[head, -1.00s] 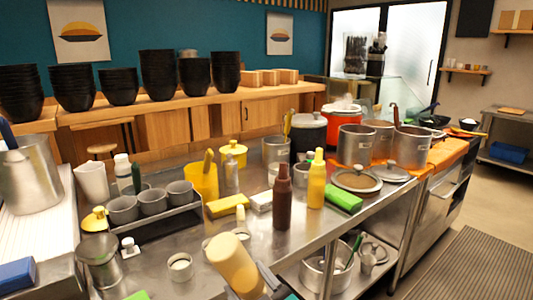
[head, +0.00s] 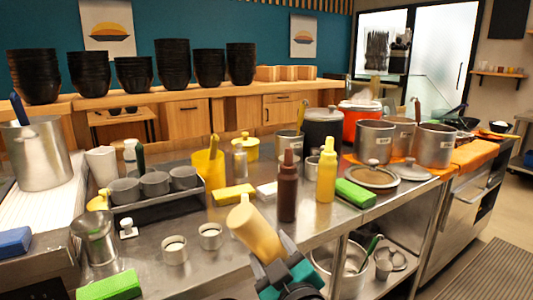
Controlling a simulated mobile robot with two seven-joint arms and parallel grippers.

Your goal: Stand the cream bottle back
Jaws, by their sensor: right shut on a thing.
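The cream bottle (head: 257,232) is in the head view at the lower middle, tilted with its top leaning up and to the left. My right gripper (head: 277,256), black and teal, is shut on its lower part and hides some of it. The bottle appears to be held above the steel counter (head: 215,275), near its front edge. A brown bottle (head: 287,196) and a yellow bottle (head: 327,175) stand upright on the counter, behind and to the right of it. My left gripper is not in view.
Two small metal cups (head: 174,250) stand left of the held bottle. A yellow block (head: 234,193) and a green block (head: 355,193) lie behind. A rack of grey cups (head: 155,184) is at left. Bare counter shows around the small cups.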

